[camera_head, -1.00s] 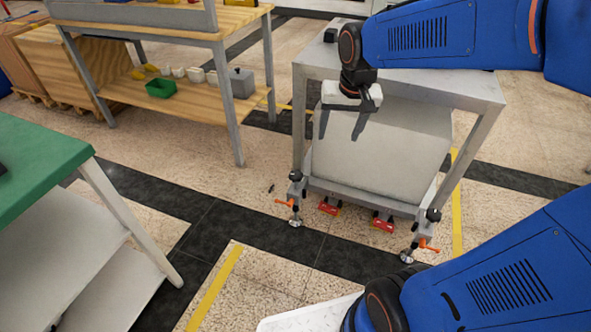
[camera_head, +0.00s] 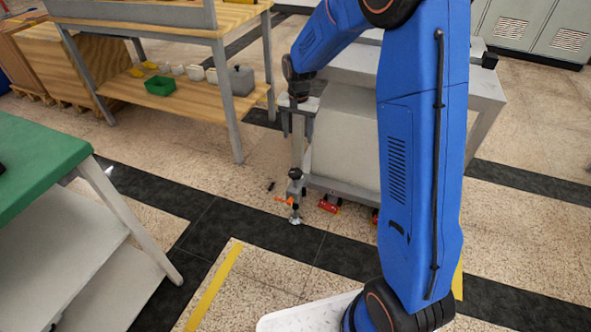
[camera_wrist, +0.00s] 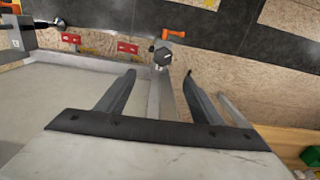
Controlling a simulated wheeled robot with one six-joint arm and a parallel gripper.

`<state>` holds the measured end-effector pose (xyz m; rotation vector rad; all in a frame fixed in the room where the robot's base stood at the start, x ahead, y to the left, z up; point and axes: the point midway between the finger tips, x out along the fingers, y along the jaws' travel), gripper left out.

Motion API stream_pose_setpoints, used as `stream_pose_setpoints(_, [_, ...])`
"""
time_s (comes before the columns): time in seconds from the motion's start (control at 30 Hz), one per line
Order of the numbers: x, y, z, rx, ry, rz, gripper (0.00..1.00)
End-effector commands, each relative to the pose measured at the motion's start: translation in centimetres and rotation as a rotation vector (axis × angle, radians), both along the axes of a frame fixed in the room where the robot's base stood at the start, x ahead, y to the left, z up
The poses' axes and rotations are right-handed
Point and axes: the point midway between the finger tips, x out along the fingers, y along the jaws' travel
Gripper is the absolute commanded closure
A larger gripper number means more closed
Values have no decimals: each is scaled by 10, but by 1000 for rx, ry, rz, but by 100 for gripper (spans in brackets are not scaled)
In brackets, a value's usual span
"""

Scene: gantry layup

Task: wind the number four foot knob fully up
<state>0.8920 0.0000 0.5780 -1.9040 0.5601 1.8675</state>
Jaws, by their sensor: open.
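A black foot knob (camera_head: 295,174) sits on the near left leg of the grey cart (camera_head: 345,185), above an orange lever (camera_head: 284,201) and a round foot on the floor. No number is readable on it. My gripper (camera_head: 297,137) is open and empty, pointing down above this knob and apart from it. In the wrist view the knob (camera_wrist: 162,54) shows just beyond and between the open fingertips of my gripper (camera_wrist: 160,77), with its orange lever (camera_wrist: 173,33). Another foot knob (camera_wrist: 58,22) shows at the upper left of the wrist view. My arm hides the right front foot in the head view.
A wooden bench (camera_head: 190,100) with a green bin (camera_head: 160,86) stands behind to the left. A green-topped table (camera_head: 40,160) is at the left. The floor before the foot is clear.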

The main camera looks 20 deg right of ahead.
Motion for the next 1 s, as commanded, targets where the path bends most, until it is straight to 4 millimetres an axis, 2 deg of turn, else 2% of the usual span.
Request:
stream_pose_setpoints(0.03, [5, 2, -10, -1, 9, -9, 39])
stream_pose_setpoints(0.2, [15, 5, -24, -2, 20, -29, 39])
stream_pose_setpoints(0.37, [15, 5, -34, -2, 23, -31, 39])
stream_pose_setpoints(0.47, [15, 5, -47, -3, 24, -31, 39])
stream_pose_setpoints(1.0, [14, 5, -141, -2, 25, -30, 39])
